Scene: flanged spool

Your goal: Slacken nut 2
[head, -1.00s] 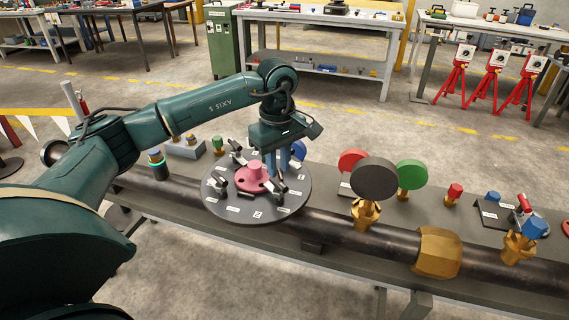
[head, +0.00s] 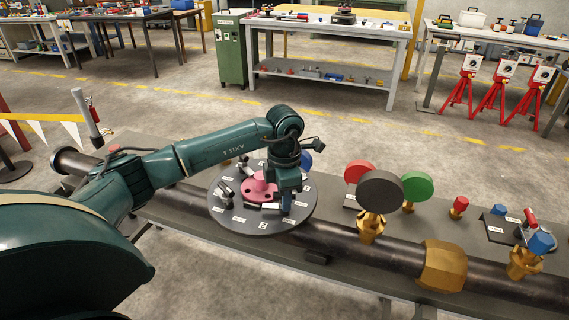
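The dark round flange plate (head: 240,223) lies flat on the bench with a pink hub (head: 260,187) at its middle. Silver metal pieces and small white labels sit around the hub. A label that looks like a "2" (head: 262,225) is at the plate's near edge. I cannot make out nut 2 itself. My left gripper (head: 287,208) points down over the right part of the plate, right of the hub. Its fingers are small and dark here, and I cannot tell their opening or whether they touch a nut. My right gripper is not in view.
A dark pipe (head: 330,243) with a brass hex fitting (head: 442,266) runs along the front of the bench. A dark round gauge (head: 380,191), a red disc (head: 360,172) and a green disc (head: 417,185) stand to the right of the plate.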

